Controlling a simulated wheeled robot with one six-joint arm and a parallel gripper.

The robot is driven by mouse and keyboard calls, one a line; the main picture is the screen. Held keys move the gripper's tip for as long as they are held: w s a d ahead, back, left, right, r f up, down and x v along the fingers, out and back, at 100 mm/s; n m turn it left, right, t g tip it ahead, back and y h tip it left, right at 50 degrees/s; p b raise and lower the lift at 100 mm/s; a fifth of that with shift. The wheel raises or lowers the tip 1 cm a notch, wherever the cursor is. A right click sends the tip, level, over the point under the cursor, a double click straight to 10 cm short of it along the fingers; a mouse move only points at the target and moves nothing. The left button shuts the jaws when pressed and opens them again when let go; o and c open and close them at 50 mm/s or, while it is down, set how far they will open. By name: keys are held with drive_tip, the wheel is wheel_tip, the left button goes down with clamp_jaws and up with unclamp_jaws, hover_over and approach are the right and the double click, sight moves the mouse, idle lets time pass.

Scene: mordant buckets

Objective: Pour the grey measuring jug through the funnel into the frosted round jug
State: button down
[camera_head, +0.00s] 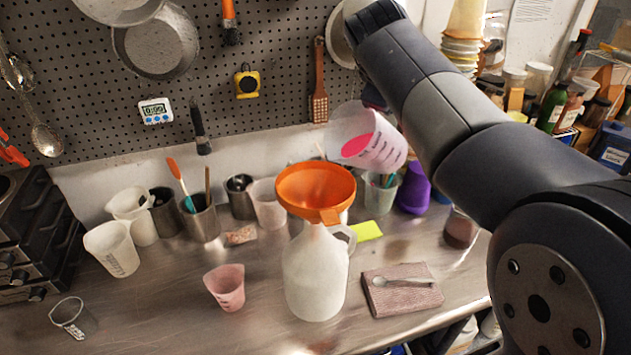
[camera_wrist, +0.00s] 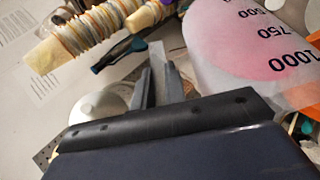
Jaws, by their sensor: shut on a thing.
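The grey measuring jug (camera_head: 388,150) is translucent with dark scale marks and pink liquid inside. It is tilted with its mouth to the left, above and right of the orange funnel (camera_head: 316,187). No stream shows. The funnel sits over the neck of the frosted round jug (camera_head: 314,278), a whitish jug with a side handle, upright on the bench. My gripper (camera_wrist: 160,85) is shut on the measuring jug; the grip itself is not clear. In the wrist view the jug's wall (camera_wrist: 250,45) fills the upper right. The head view mostly hides my gripper behind the arm.
A pink cup (camera_head: 226,288) stands left of the frosted jug. A folded cloth (camera_head: 402,290) with a spoon lies to its right. Cups and utensil holders (camera_head: 201,218) line the back. A small clear beaker (camera_head: 73,318) stands front left. The front left bench is mostly free.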

drive_tip(key=shift+s+a+r+t, duration=0.2)
drive_tip(key=shift+a+r+t, duration=0.1)
drive_tip(key=shift+r, duration=0.3)
idle(0.6)
drive_tip(key=shift+s+a+r+n+t+h, duration=0.15)
drive_tip(key=shift+s+a+t+h, duration=0.15)
drive_tip(key=shift+a+h, duration=0.15)
drive_tip(key=shift+s+a+r+n+t+h, duration=0.15)
drive_tip(key=shift+s+a+t+h, duration=0.15)
drive_tip(key=shift+a+h, duration=0.15)
idle(5.9)
